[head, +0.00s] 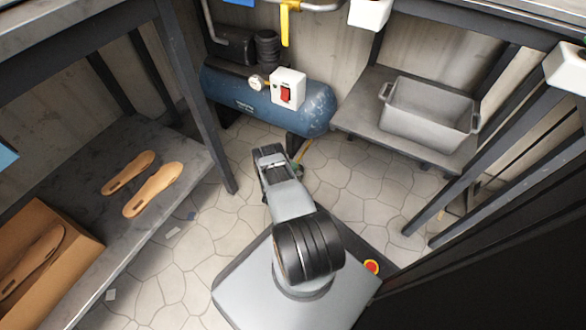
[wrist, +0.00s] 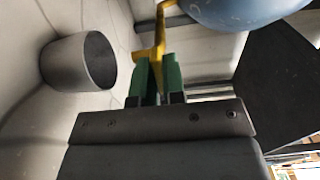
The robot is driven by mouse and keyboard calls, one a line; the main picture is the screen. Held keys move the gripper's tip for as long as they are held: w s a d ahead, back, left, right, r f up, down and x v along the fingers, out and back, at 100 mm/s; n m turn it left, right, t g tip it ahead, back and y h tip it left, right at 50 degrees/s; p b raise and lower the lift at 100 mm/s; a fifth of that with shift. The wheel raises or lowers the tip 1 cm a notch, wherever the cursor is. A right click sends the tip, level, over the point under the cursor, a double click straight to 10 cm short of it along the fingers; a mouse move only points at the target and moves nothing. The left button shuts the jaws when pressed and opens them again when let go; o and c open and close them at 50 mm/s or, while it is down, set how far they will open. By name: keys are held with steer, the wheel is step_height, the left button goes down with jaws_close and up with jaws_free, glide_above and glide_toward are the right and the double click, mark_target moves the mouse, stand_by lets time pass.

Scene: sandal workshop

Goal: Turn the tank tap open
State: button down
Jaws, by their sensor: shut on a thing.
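The blue tank (head: 250,101) lies on its side against the back wall in the head view. Its rounded underside (wrist: 240,12) fills the upper right of the wrist view. The yellow tap (wrist: 160,38) hangs below the tank in the wrist view, with a thin yellow pipe rising from it towards the tank. My gripper (wrist: 156,74) has green fingers shut on the tap, one on each side. The fingers hide part of the tap. In the head view my arm reaches low in front of the tank, and the grip is mostly hidden.
A grey cup-like cylinder (wrist: 80,64) is left of the tap in the wrist view. A grey tub (head: 428,112) sits on the right shelf. Sandal soles (head: 153,189) and a cardboard box (head: 38,245) lie on the left bench. A bench leg (head: 200,110) stands left of my arm.

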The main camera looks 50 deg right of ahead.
steer(key=shift+n, duration=8.9)
steer(key=c, duration=1.2)
jaws_free()
steer(key=shift+a, duration=0.1)
steer(key=shift+p+v, duration=2.05)
steer(key=shift+v, duration=4.8)
